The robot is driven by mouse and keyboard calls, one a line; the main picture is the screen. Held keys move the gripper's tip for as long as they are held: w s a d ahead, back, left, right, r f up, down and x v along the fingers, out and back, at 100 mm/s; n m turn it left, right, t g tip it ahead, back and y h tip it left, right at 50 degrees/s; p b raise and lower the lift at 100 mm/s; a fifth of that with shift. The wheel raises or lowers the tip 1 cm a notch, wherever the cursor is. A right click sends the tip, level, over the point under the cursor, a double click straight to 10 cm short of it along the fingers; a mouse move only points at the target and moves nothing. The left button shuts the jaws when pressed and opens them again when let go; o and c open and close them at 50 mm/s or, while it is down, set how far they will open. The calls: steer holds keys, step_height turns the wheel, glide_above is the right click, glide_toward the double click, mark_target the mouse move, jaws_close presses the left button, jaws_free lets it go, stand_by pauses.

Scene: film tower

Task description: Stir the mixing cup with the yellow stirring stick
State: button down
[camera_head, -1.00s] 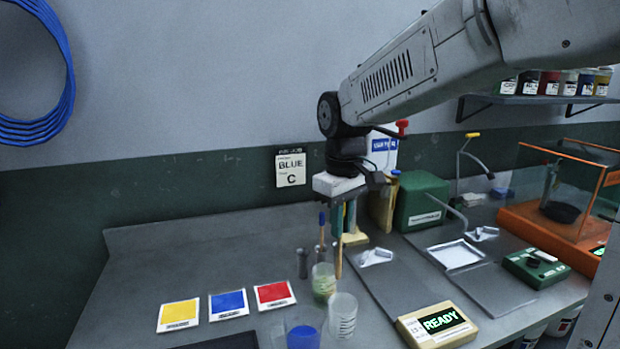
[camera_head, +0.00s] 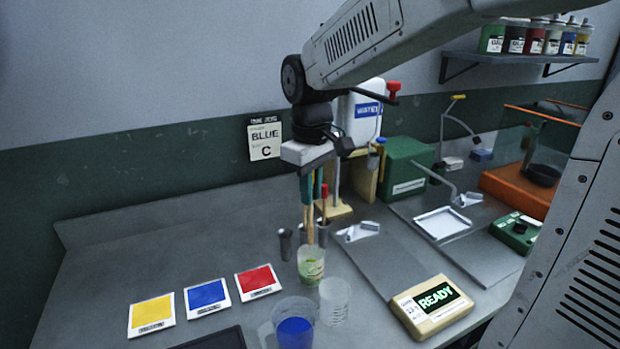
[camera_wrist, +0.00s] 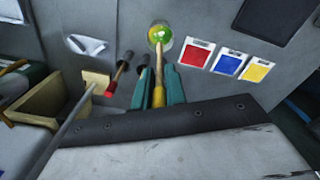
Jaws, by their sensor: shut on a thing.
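My gripper (camera_head: 311,190) points down with its teal fingers shut on the yellow stirring stick (camera_head: 309,222). In the wrist view the stick's yellow handle (camera_wrist: 159,96) lies between the fingers and its thin shaft points at the mixing cup. The mixing cup (camera_head: 311,266) is clear, with green and yellow contents, and stands upright on the bench right below the stick. It also shows in the wrist view (camera_wrist: 160,36). The stick's lower end meets the cup's rim in both views; I cannot tell how far inside it is.
A red-handled stick (camera_head: 324,205) stands close to the right of my gripper, near metal holders (camera_head: 285,243). An empty clear cup (camera_head: 334,302) and a cup of blue paint (camera_head: 294,331) stand in front. Colour cards (camera_head: 206,297) lie left; a READY scale (camera_head: 433,305) sits right.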

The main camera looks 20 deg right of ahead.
mark_target(311, 244)
steer(key=shift+s+f, duration=0.1)
steer(key=shift+f, duration=4.7)
steer(key=shift+a, duration=0.1)
